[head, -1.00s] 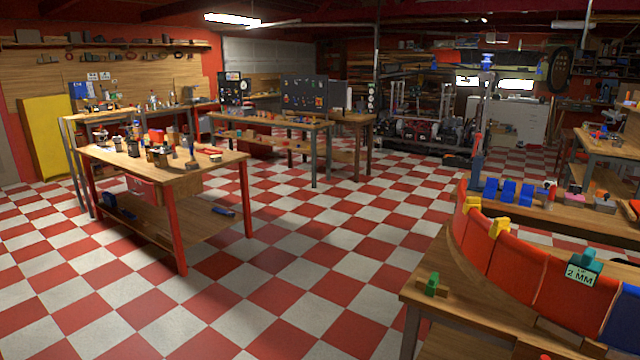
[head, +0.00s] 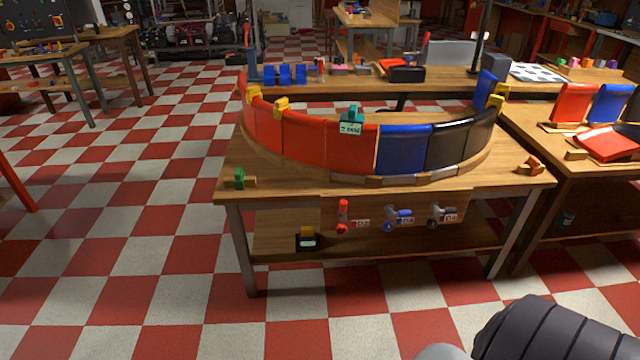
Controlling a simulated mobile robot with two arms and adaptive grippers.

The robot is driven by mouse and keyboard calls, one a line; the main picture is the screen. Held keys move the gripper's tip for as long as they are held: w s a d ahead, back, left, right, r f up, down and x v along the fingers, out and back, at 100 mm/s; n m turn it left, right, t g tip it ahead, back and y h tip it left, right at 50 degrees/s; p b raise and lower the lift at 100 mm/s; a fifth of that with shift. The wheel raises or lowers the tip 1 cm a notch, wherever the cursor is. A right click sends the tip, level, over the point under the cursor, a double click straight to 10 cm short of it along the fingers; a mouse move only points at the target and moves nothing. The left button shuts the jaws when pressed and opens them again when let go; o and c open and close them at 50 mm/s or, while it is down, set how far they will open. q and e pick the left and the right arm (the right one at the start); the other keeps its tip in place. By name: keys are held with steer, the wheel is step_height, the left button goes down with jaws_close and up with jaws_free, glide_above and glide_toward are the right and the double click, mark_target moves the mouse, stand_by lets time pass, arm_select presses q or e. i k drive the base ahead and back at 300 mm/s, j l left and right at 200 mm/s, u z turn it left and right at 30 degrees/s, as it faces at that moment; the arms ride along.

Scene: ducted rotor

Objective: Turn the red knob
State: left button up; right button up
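The red knob (head: 342,216) is on a wooden panel hung under the front edge of the workbench, in the lower middle of the head view. It looks like an upright red handle with a small label to its right. A blue knob (head: 398,216) and a dark grey or black knob (head: 437,214) sit to its right on the same panel. Neither gripper shows. A dark, ribbed part of mine is at the bottom right, well apart from the panel.
The wooden workbench (head: 242,163) carries a curved row of red, blue and black panels with yellow clips. A second bench with red and blue pieces stands at the right. Checkered floor (head: 190,290) is free in front and to the left.

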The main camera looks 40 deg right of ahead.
mark_target(341, 229)
steer(key=z, duration=1.75)
